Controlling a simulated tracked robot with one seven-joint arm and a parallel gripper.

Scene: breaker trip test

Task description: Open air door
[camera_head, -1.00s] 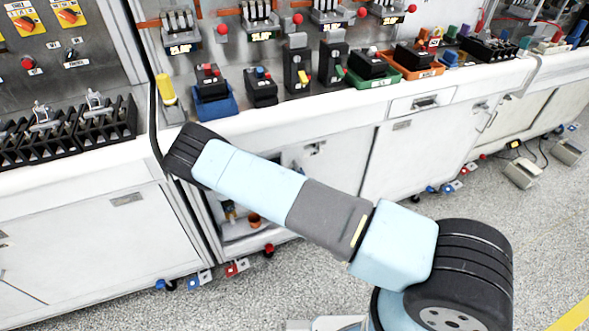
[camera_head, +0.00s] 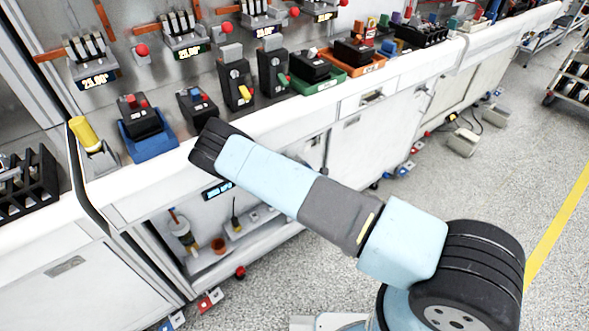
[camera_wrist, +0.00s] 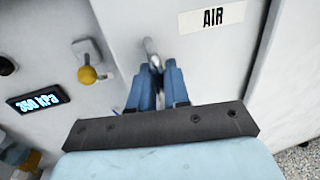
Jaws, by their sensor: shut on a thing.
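In the wrist view, the white air door (camera_wrist: 205,60) fills the middle and right and bears an "AIR" label (camera_wrist: 212,17). My gripper (camera_wrist: 153,68) has its blue fingers shut on the door's small metal handle (camera_wrist: 150,50). In the head view, the gripper and handle are hidden behind my arm. The door's exact angle is not clear.
A lit "350 kPa" display (camera_wrist: 38,100) and a yellow knob (camera_wrist: 87,75) sit left of the door. The bench top above carries several breakers and a yellow-handled lever (camera_head: 85,135). Pedals (camera_head: 210,300) lie along the cabinet foot.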

